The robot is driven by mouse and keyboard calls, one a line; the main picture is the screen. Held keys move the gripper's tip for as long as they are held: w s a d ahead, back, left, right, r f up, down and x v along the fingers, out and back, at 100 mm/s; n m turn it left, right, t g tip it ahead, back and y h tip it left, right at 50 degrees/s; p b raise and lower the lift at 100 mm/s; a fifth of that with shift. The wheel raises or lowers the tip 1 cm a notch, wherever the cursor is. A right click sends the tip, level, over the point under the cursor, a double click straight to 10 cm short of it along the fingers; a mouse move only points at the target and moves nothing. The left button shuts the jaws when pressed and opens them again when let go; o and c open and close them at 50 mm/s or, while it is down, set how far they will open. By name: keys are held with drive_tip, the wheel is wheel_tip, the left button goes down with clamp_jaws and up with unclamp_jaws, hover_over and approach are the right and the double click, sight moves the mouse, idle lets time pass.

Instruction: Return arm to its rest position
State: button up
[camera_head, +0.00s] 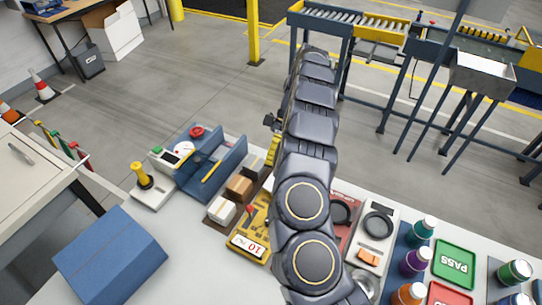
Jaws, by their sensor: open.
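My dark grey arm runs from the bottom middle up across the bench to the top middle of the head view. Its large round joints are nearest me. I cannot make out my gripper's fingers; they are not seen apart from the arm. A small dark part sticks out on the arm's left side, and I cannot tell what it is. Nothing held is visible. The arm hides part of the bench and the things behind it.
A conveyor (382,29) stands behind; grey floor (212,83) is open between.

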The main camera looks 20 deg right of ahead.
drive_tip(key=s+a+r+m+h, duration=0.1)
drive_tip(key=s+a+r+m, duration=0.1)
drive_tip(key=s+a+r, duration=0.5)
drive_tip(key=s+a+r+m+h, duration=0.1)
drive_tip(key=s+a+r+m, duration=0.1)
drive_tip(key=s+r, duration=0.5)
drive_tip(key=s+d+r+m+t+h, duration=0.1)
drive_tip(key=s+m, duration=0.3)
drive_tip(key=s, duration=0.5)
drive_tip(key=s+d+m+t+h, duration=0.2)
drive_tip(key=s+d+m, duration=0.1)
drive_tip(key=s, duration=0.6)
drive_tip(key=shift+s+d+r+m+h, duration=0.15)
drive_tip(key=shift+d+r+m+h, duration=0.2)
drive_tip(key=shift+m, duration=0.55)
